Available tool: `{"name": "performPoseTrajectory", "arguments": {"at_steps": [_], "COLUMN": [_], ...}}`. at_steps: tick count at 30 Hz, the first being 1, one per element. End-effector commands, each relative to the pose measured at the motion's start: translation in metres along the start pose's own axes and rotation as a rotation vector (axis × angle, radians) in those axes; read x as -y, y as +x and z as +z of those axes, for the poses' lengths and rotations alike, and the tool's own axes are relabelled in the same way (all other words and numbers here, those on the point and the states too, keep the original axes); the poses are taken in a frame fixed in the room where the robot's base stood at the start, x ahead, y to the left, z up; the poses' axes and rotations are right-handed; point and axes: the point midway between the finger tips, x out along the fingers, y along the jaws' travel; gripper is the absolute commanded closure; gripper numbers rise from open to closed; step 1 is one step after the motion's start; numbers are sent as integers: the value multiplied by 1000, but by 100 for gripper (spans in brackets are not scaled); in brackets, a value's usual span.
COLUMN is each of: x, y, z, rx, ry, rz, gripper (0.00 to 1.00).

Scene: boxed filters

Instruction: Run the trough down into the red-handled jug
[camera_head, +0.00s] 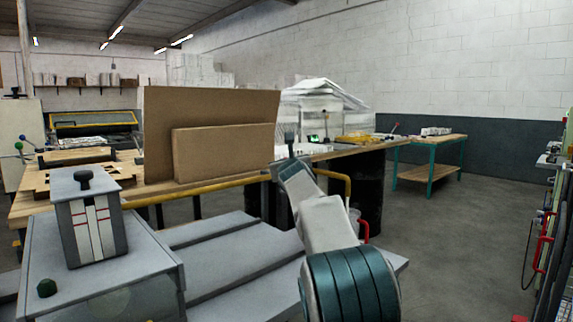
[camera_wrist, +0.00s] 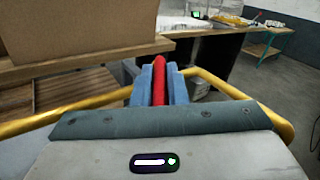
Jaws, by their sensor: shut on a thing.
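My gripper (camera_wrist: 160,75) shows in the wrist view with blue fingers shut on an upright red bar (camera_wrist: 159,68). What the red bar belongs to is hidden. In the head view my arm reaches forward, and its fingers cannot be made out. A pale jug with a red handle (camera_head: 364,231) stands low, just right of my arm, which partly hides it. A pale vessel (camera_wrist: 197,88), perhaps that jug, shows right of the fingers in the wrist view. I cannot clearly pick out the trough; grey metal surfaces (camera_head: 225,232) lie left of my arm.
A yellow rail (camera_head: 228,187) runs across in front of the wooden bench. Brown boards (camera_head: 222,155) stand on the bench. A grey box with a black knob (camera_head: 92,225) stands at left. A teal-legged table (camera_head: 430,170) is at the back right. Open floor (camera_head: 455,250) lies right of my arm.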

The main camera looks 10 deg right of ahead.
Motion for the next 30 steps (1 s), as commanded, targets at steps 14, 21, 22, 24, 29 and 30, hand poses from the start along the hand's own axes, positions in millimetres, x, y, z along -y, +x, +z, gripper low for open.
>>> {"name": "performPoseTrajectory", "arguments": {"at_steps": [14, 21, 22, 24, 29, 30], "x": [0, -2, -2, -3, -3, -3], "y": [-2, -26, -31, -44, -72, -80], "z": [0, -1, -1, -2, -2, -3], "rx": [1, 3, 3, 4, 5, 5], "ry": [0, -1, 1, -1, 0, 1], "rz": [1, 2, 2, 4, 4, 4], "gripper": [66, 66, 66, 66, 66, 66]}}
